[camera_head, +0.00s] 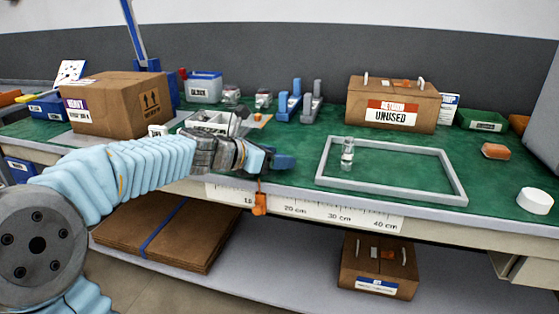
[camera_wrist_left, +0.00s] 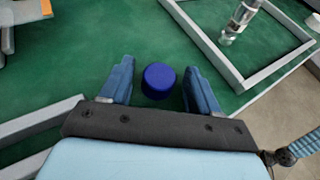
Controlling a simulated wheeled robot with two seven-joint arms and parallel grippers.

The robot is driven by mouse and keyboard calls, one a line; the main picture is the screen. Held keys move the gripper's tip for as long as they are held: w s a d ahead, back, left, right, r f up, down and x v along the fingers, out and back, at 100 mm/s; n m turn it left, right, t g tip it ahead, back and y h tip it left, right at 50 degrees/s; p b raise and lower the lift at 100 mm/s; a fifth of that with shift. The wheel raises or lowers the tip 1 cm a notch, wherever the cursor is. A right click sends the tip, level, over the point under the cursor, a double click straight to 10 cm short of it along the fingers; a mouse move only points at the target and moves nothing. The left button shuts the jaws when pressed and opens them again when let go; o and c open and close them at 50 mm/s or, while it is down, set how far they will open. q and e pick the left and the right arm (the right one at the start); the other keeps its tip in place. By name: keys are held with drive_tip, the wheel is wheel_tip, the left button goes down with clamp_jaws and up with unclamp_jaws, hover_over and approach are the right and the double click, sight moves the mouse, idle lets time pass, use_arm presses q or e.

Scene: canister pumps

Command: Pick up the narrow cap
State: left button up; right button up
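A small round dark-blue cap (camera_wrist_left: 158,81) lies on the green mat in the left wrist view. My left gripper (camera_wrist_left: 158,90) is open, with one blue finger on each side of the cap and visible gaps to it. In the head view my left gripper (camera_head: 284,162) is low over the front of the bench, left of the grey frame; the cap cannot be made out there. A clear canister (camera_head: 347,151) stands inside the frame and also shows in the left wrist view (camera_wrist_left: 240,22).
The grey rectangular frame (camera_head: 413,193) lies right of my left gripper. A ruler strip (camera_head: 330,215) runs along the bench's front edge. Cardboard boxes (camera_head: 118,104) and a box marked unused (camera_head: 392,105) stand behind. A white round piece (camera_head: 535,201) sits far right.

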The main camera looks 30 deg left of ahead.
use_arm(q)
drive_tip(key=c, duration=0.9)
drive_tip(key=shift+r, duration=0.1)
